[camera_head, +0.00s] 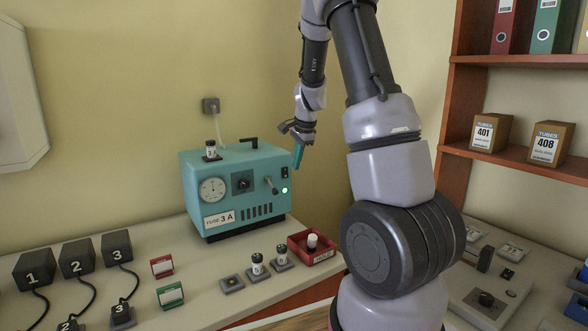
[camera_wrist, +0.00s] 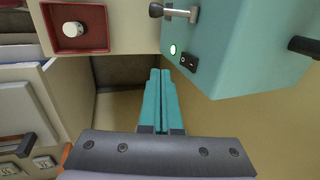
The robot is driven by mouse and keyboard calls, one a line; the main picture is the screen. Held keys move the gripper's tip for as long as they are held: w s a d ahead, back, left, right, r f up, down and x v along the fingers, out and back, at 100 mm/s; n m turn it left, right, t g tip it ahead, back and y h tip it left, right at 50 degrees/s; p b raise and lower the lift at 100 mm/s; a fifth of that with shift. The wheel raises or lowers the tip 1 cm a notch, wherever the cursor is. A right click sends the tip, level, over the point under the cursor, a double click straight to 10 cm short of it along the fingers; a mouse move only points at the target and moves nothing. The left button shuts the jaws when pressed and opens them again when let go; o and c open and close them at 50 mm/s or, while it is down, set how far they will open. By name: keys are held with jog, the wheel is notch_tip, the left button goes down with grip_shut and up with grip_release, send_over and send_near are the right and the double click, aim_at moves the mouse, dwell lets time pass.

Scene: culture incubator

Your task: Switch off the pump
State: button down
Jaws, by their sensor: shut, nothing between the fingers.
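The pump is a teal box (camera_head: 225,180) with a round gauge (camera_head: 212,190), a small black knob, a lever (camera_head: 271,186) and a "FUSE 3 A" label. A black rocker switch (camera_head: 284,173) sits at the right of its front, above a lit green lamp (camera_head: 285,190). In the wrist view the switch (camera_wrist: 188,63) lies beside the lamp (camera_wrist: 173,49), with the lever (camera_wrist: 178,12) farther off. My gripper (camera_head: 298,160) is shut and empty, its teal fingers (camera_wrist: 160,75) together. It is just right of the switch in the head view and appears apart from the pump.
A red tray (camera_head: 325,257) with a white-capped vial stands right of the pump. Vials on square bases (camera_head: 257,266), red and green cards and numbered black blocks (camera_head: 76,259) occupy the bench. A shelf unit stands at right.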

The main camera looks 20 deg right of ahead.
jog(key=v, duration=0.7)
